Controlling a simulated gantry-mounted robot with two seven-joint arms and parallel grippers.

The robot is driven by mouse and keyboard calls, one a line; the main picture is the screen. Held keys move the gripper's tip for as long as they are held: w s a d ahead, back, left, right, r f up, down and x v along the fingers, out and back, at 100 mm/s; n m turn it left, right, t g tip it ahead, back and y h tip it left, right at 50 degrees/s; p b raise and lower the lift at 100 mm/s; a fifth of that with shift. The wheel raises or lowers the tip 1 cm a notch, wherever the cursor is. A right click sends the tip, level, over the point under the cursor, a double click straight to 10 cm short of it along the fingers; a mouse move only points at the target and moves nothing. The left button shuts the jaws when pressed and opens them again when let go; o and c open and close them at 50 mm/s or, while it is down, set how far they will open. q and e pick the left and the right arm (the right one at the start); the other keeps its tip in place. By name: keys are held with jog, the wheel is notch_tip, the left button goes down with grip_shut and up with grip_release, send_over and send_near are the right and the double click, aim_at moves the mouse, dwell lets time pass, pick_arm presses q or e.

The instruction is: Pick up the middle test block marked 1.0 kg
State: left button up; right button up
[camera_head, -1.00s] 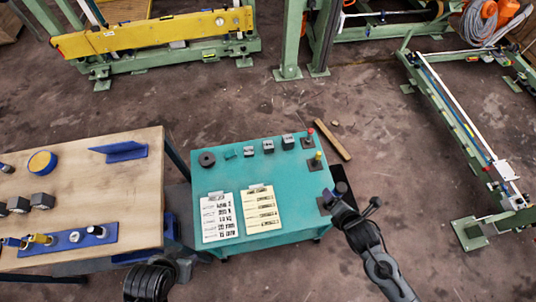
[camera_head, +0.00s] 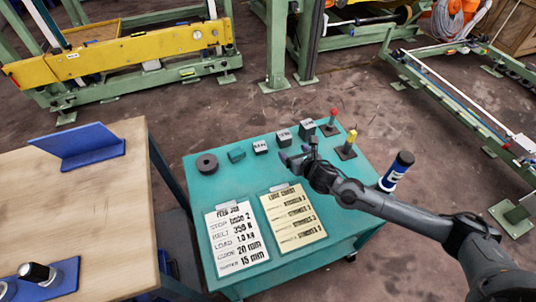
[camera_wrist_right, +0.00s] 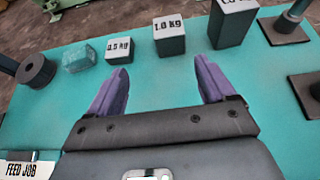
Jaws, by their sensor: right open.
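The middle test block marked 1.0 kg (camera_head: 283,136) is a small dark block with a white labelled top, standing on the teal table. In the right wrist view, the 1.0 KG block (camera_wrist_right: 169,38) stands just beyond the fingertips, between their lines. My right gripper (camera_head: 298,153) is over the table, on the near side of the blocks. Its two purple fingers (camera_wrist_right: 160,70) are open and empty, apart from the block. A smaller 0.5 KG block (camera_wrist_right: 119,50) stands to the left; a taller block (camera_wrist_right: 232,24) stands to the right, its label cut off. My left gripper is out of view.
The teal table (camera_head: 205,185) also holds a dark ring weight (camera_head: 207,164), a small teal piece (camera_head: 237,155), red-topped (camera_head: 331,122) and yellow-topped (camera_head: 348,146) posts and two paper sheets. A blue bottle-like object (camera_head: 397,171) is by the right edge. A wooden bench (camera_head: 90,215) stands left.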

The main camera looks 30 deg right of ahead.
aim_at(287, 140)
jog(key=w+d+f+b, duration=0.1)
jog(key=d+b, duration=0.1)
jog(key=b, duration=0.1)
jog(key=shift+w+f+t, duration=0.15)
jog(key=shift+w+t, duration=0.05)
jog(key=shift+t, duration=0.1)
jog(key=shift+w, duration=0.25)
jog(key=b+x, duration=0.2)
jog(key=x, duration=0.3)
jog(key=shift+w+b, duration=0.25)
jog(key=shift+b, duration=0.1)
jog(key=shift+w+f+b, duration=0.35)
jog(key=shift+w+b, duration=0.05)
jog(key=shift+b, duration=0.05)
jog(key=b+x, duration=0.2)
jog(key=x, duration=0.1)
jog(key=shift+d, duration=0.2)
jog(key=shift+w+d+b, duration=0.1)
jog(key=shift+w+b, duration=0.2)
jog(key=shift+w, duration=0.25)
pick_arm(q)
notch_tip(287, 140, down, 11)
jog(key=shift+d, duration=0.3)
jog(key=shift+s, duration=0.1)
